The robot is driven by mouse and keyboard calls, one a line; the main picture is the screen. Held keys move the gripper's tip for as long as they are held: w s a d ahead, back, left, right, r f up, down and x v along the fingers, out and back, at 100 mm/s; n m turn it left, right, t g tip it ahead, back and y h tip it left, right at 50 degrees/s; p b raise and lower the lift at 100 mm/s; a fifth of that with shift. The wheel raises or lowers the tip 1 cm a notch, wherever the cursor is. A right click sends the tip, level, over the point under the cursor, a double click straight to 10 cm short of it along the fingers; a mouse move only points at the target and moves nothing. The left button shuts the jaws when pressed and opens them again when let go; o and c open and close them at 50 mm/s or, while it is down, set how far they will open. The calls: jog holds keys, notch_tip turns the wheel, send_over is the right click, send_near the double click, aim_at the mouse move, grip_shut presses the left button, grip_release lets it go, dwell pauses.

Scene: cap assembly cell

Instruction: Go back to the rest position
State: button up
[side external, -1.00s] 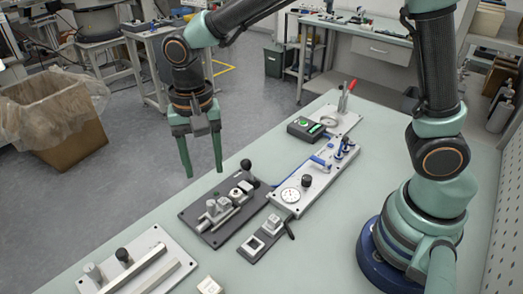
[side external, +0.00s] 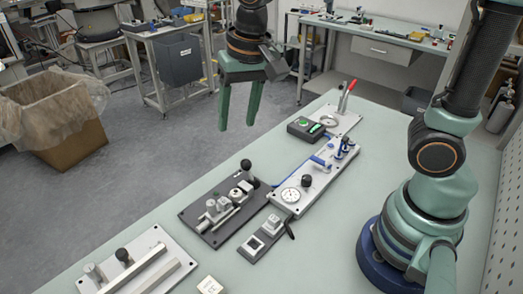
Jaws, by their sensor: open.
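My gripper (side external: 237,122) is in the upper middle of the side external view. It points down, with its two green fingers apart and nothing between them. It hangs in the air above the fixtures, near the far edge of the green bench. My arm's upper links run out of the top of the picture, so the bend between the gripper and the base side is hidden. My blue-ringed base stands at the right of the bench.
A lined bin (side external: 65,120) stands left.

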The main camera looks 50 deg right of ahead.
jog(key=s+d+r+n+t, duration=0.2)
jog(key=s+d, duration=0.4)
jog(key=d, duration=0.4)
jog(key=shift+d+n+t+h, duration=0.3)
jog(key=shift+n+t, duration=0.4)
jog(key=shift+n, duration=0.5)
